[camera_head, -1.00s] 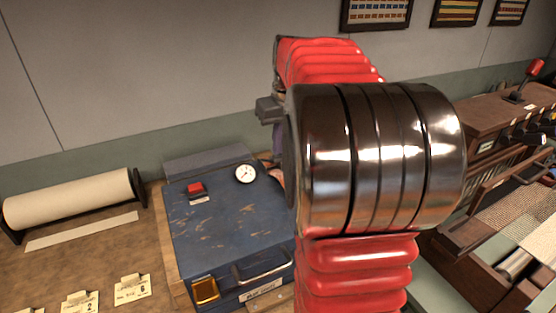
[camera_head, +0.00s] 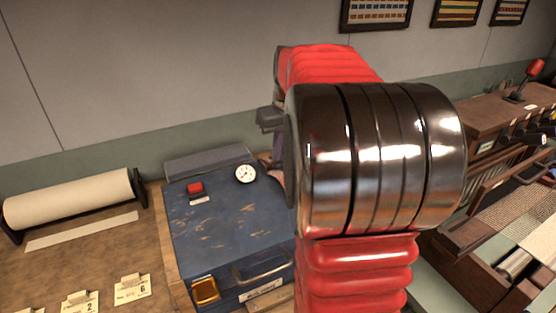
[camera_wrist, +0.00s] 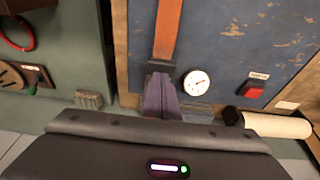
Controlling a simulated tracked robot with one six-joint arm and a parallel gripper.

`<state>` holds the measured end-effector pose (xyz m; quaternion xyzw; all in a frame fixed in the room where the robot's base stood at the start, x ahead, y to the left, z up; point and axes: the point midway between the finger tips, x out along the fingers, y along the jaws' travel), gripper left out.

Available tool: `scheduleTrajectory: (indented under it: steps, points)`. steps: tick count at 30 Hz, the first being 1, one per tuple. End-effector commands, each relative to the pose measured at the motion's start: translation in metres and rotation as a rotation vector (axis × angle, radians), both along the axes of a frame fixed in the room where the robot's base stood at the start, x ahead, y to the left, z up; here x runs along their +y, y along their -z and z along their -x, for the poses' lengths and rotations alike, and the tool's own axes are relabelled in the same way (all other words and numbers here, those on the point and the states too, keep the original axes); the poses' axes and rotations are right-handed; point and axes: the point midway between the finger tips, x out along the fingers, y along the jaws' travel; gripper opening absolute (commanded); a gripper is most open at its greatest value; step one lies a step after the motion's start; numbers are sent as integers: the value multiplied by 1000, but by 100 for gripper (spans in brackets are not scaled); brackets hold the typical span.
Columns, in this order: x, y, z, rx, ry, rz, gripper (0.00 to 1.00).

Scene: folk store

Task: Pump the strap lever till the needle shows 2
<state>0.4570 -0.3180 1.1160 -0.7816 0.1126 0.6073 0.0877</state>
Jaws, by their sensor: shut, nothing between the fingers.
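The blue box (camera_head: 230,225) with worn paint stands on the bench, left of my arm in the head view. A round white dial (camera_head: 246,174) sits near its back right corner; it also shows in the wrist view (camera_wrist: 196,82). Its needle is too small to read surely. An orange-brown strap lever (camera_wrist: 167,28) runs along the box top in the wrist view, with a dark end piece. My gripper (camera_wrist: 161,80) is shut and empty, its purple fingers at that end; I cannot tell whether they touch. My arm hides most of the lever in the head view.
A red button (camera_head: 195,188) sits left of the dial. A paper roll (camera_head: 70,200) lies at the far left, with small cards (camera_head: 132,288) in front. A dark wooden loom-like machine (camera_head: 500,225) stands at the right.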

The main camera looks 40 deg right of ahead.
Motion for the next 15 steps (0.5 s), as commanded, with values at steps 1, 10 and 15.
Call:
scheduleTrajectory:
  steps: [1, 10, 15]
  points:
    - [0, 2, 0, 1, 0, 0, 0]
    - [1, 13, 2, 1, 0, 0, 0]
    - [1, 18, 2, 0, 0, 0, 0]
